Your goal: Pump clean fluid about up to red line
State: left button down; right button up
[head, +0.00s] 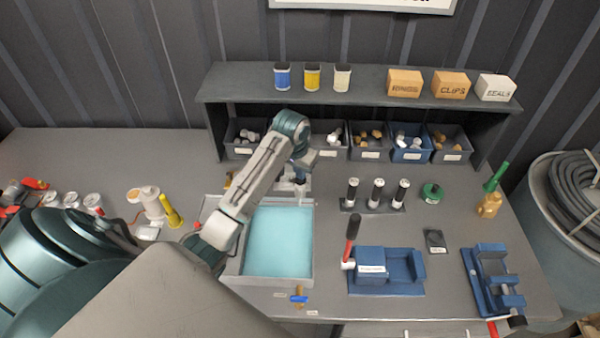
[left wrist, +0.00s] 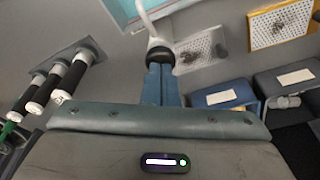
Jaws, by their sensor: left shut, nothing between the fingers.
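A grey tank (head: 310,268) holding light turquoise fluid (head: 278,242) stands on the bench. A corner of the fluid shows at the top of the left wrist view (left wrist: 122,10). My left arm reaches over the tank's left side. My left gripper (head: 299,178) is at the tank's far edge, fingers pointing down. In the left wrist view its blue fingers (left wrist: 161,72) are shut and empty. Just beyond the fingertips is a dark round fitting (left wrist: 160,54) with a white curved tube (left wrist: 150,22); contact cannot be told. No red line is discernible. My right gripper is out of view.
A blue block with a red-handled lever (head: 352,230) stands right of the tank. Three black-and-white cylinders (head: 377,192) stand behind it. Parts bins (head: 370,154) sit under the shelf (head: 365,88). Cans (head: 93,203) and a yellow-tipped device (head: 170,212) are left.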

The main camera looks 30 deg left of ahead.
pick_arm(q)
jog(key=shift+w+p+v, duration=0.25)
jog(key=shift+p+v, duration=0.45)
jog(key=shift+v, duration=0.6)
jog(key=shift+r, duration=0.1)
jog(key=shift+s+f+b, duration=0.1)
jog(key=shift+f+b, duration=0.2)
jog(key=shift+f, duration=1.15)
jog(key=shift+r, duration=0.15)
jog(key=shift+w+p+v, duration=0.25)
jog(key=shift+p+v, duration=0.05)
jog(key=shift+v, duration=0.95)
jog(key=shift+w, duration=0.15)
